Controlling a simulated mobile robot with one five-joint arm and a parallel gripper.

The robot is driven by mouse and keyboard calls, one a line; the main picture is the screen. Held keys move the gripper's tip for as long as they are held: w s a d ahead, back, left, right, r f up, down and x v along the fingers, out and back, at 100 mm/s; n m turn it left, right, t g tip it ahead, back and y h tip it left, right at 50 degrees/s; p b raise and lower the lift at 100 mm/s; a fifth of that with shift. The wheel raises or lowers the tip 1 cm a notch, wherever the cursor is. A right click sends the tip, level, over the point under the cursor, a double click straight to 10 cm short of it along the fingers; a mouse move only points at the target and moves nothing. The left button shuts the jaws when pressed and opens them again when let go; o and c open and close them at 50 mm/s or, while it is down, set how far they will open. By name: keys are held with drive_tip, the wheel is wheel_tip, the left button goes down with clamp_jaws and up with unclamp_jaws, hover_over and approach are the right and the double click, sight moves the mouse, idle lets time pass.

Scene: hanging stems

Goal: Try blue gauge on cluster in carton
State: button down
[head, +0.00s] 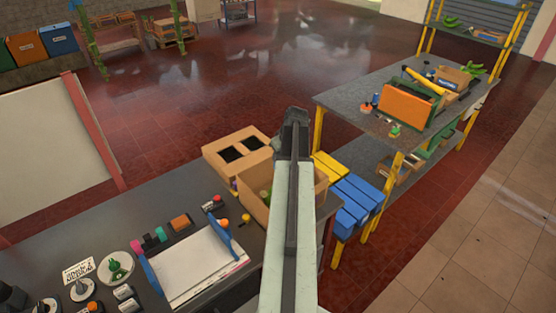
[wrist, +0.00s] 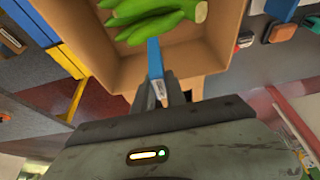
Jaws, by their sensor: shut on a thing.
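In the wrist view, my gripper (wrist: 170,92) is shut on the blue gauge (wrist: 155,60), a narrow flat strip with a pale label near the jaws. The gauge reaches over the open cardboard carton (wrist: 105,58). A green banana cluster (wrist: 150,22) lies in the carton. The gauge's far end meets the cluster's lower edge in the picture; I cannot tell whether they touch. My gripper is hidden there.
A cardboard box with two dark openings (head: 235,149) stands behind the carton. A white board (head: 198,264), small knobs and coloured blocks lie to the left on the bench. Blue and yellow crates (head: 355,200) are at right, before a grey shelf table (head: 350,110).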

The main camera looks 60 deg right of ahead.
wheel_tip(320, 180, down, 6)
drive_tip(key=b, duration=0.5)
drive_tip(key=shift+r+b, duration=0.1)
drive_tip(key=shift+b, duration=0.3)
drive_tip(key=shift+f+b, duration=1.5)
idle(3.1)
drive_tip(key=shift+r, duration=0.25)
idle(1.8)
